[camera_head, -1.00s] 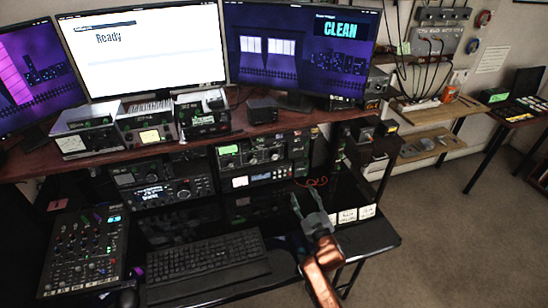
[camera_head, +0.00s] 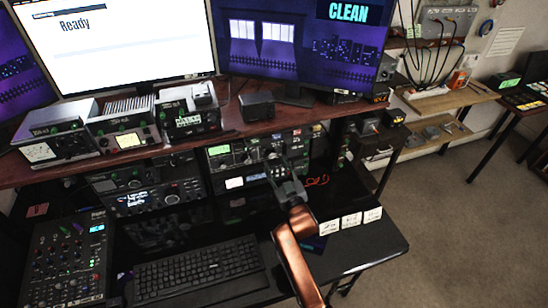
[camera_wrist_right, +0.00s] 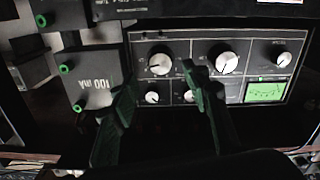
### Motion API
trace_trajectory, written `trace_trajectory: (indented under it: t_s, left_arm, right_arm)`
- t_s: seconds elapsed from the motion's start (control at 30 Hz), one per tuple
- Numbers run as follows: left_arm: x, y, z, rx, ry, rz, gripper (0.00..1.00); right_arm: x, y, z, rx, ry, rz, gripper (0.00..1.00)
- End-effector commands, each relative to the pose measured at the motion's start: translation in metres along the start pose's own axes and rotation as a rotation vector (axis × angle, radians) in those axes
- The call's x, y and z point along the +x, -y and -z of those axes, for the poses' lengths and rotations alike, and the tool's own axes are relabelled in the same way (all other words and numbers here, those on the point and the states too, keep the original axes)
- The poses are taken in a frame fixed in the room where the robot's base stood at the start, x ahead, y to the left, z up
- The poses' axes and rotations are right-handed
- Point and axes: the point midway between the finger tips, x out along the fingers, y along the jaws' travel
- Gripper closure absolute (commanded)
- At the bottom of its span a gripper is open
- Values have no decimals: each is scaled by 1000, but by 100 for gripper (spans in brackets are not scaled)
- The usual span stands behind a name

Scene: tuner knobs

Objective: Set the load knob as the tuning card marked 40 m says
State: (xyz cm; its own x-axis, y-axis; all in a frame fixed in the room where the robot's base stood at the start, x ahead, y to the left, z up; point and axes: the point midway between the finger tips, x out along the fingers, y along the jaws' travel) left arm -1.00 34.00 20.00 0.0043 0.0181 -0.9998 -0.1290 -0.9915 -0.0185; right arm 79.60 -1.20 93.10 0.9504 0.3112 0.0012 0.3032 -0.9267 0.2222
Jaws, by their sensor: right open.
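A tuner (camera_head: 226,157) with a green meter sits under the shelf; in the right wrist view its dark face (camera_wrist_right: 205,45) appears upside down. It has two large silver knobs, one at left (camera_wrist_right: 160,62) and one at right (camera_wrist_right: 227,62), and smaller knobs. I cannot read which is the load knob. My right gripper (camera_head: 278,166) is open before the tuner's right part; in the wrist view its fingers (camera_wrist_right: 158,88) spread near the left large knob, with no contact evident. White cards (camera_head: 351,220) stand on the desk at right, their writing unreadable. My left gripper is out of view.
A radio (camera_head: 135,195) sits left of the tuner. A keyboard (camera_head: 195,272) and a mixer (camera_head: 65,262) lie on the desk. A grey box (camera_wrist_right: 97,75) stands beside the tuner in the wrist view. The shelf edge (camera_head: 110,158) overhangs the equipment.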

Motion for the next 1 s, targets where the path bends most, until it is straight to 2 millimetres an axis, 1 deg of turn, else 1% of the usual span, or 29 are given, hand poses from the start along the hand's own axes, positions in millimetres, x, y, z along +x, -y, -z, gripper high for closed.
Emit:
trace_trajectory:
  t_s: [0.03,0.1,0.2,0.3,0.4,0.67,1.0]
  left_arm:
    - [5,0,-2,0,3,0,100]
    - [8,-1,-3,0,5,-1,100]
    - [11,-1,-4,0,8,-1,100]
    - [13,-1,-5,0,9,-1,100]
    - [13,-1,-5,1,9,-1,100]
    - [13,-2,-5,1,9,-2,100]
    - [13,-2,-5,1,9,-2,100]
  right_arm:
    - [10,2,-2,0,1,2,57]
    - [20,3,-2,0,1,3,57]
    - [32,2,-2,0,0,2,57]
    - [39,2,-2,0,1,1,57]
    - [42,0,-1,0,0,0,57]
    - [42,-1,-1,0,1,-2,58]
    - [42,-2,-1,0,1,-2,81]
